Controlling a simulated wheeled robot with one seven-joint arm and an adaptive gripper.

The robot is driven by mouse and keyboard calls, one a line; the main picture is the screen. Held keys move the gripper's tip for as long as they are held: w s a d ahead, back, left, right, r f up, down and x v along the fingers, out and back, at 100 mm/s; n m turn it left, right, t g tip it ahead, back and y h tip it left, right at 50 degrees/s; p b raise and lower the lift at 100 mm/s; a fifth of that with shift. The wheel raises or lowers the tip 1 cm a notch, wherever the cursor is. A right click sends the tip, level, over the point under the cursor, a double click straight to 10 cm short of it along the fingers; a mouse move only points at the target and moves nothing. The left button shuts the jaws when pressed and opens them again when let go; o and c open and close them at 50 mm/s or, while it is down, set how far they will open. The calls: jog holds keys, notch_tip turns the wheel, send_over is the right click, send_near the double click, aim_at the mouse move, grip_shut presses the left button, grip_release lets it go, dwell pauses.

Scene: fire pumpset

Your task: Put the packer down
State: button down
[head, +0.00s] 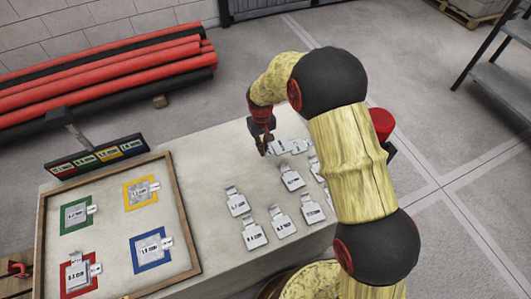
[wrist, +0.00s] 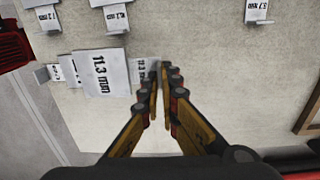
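The packers are grey-white metal plates with tabs and printed mm labels. Several lie on the pale bench, among them a front one (head: 254,236) and one further back (head: 291,180). My gripper (head: 264,150) is low at the far side of this group, beside the back packers (head: 297,147). In the wrist view my gripper (wrist: 160,76) has its fingertips close together with a narrow gap. A large packer marked 11.3 mm (wrist: 100,75) is left of the fingers. Another 11.3 mm packer (wrist: 139,68) is partly hidden by the left finger. I cannot tell whether anything is gripped.
A wooden-framed board (head: 183,225) at left has green, yellow, red and blue squares, each with a packer. A coloured label sign (head: 98,156) stands behind it. Red and black pipes (head: 110,75) lie behind the bench. A red object (head: 381,123) is beside my arm.

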jog(key=w+f, duration=0.2)
jog(key=shift+w+d+f+b, duration=0.1)
jog(key=shift+d+f+b, duration=0.2)
jog(key=shift+d+f, duration=0.1)
jog(key=shift+w+d+f+b, duration=0.15)
jog(key=shift+f+b, duration=0.25)
jog(key=shift+f, duration=0.5)
jog(key=shift+w+a+f+b, duration=0.15)
jog(key=shift+f+b, duration=0.2)
jog(key=shift+f, duration=0.55)
jog(key=shift+d, duration=0.15)
jog(key=shift+f, duration=0.35)
jog(key=shift+f, duration=0.25)
jog(key=c, duration=2.1)
grip_release()
jog(key=shift+o, duration=0.3)
jog(key=shift+r, duration=0.15)
